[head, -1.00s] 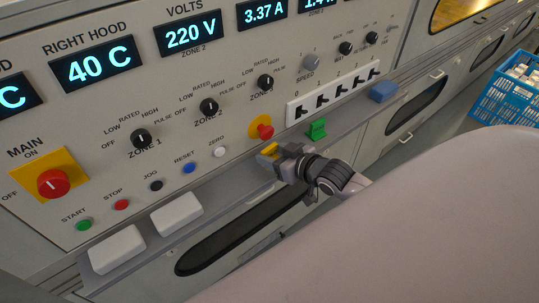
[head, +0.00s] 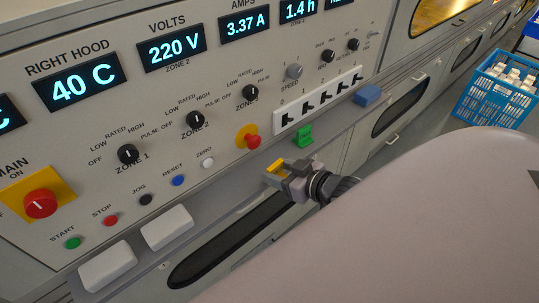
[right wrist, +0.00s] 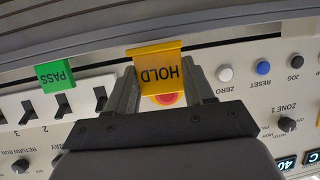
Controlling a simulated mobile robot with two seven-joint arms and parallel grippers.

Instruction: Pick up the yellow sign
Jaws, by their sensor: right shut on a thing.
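The yellow sign (right wrist: 160,68) reads HOLD, upside down in the right wrist view, and sits between the two fingers of my right gripper (right wrist: 161,88). In the head view, the right gripper (head: 282,175) is shut on the yellow sign (head: 276,167), just in front of the panel's ledge and below the red button. The sign appears clear of the ledge, though the wrist partly hides the gap. My left gripper is in neither view.
A green PASS sign (head: 305,137) and a blue block (head: 367,95) stand along the ledge. A red button on a yellow plate (head: 249,140) is close behind the gripper. White blocks (head: 166,228) lie at the ledge's left. A blue crate (head: 497,98) stands far right.

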